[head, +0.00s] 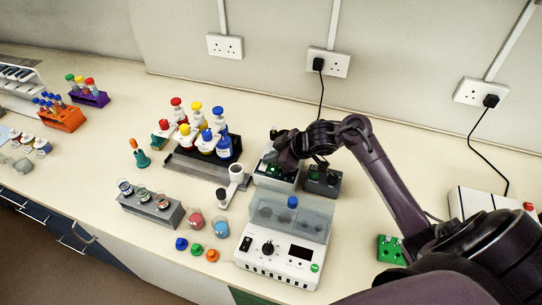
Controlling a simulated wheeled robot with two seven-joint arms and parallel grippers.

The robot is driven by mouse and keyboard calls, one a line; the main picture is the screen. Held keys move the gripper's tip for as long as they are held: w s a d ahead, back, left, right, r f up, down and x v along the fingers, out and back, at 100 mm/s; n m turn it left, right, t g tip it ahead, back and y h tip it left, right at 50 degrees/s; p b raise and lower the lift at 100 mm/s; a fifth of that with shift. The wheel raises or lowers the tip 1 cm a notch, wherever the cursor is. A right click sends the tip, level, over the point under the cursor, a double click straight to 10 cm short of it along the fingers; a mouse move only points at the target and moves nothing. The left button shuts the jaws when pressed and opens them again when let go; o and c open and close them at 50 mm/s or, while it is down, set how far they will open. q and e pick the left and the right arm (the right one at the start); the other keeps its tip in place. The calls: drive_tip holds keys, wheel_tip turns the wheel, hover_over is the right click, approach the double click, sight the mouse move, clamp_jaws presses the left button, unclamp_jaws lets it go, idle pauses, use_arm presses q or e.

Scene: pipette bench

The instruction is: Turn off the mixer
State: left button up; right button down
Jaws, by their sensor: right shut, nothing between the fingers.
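A small grey device with a dark top and green markings (268,183) stands at the middle of the bench; it may be the mixer, but its switch is hard to make out. A dark grey box with black knobs (330,188) stands just right of it. My right gripper (277,158) reaches in from the right, shut and empty, over the back of the grey device. Whether it touches the device cannot be told. The gripper and wrist hide part of the device's top. My left gripper is not in view.
A white instrument with a clear lid, black knob and dark display (275,262) stands in front. A rack of colour-capped bottles (172,160), a grey block with jars (140,209) and small beakers (196,219) stand to the left. A black cable (321,100) hangs behind my wrist.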

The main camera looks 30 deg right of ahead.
drive_tip(key=shift+f, duration=0.25)
drive_tip(key=shift+f, duration=0.15)
drive_tip(key=shift+s+a, duration=0.1)
idle(0.3)
drive_tip(key=shift+s+a+p, duration=0.45)
drive_tip(key=shift+p, duration=0.2)
drive_tip(key=shift+w, duration=0.1)
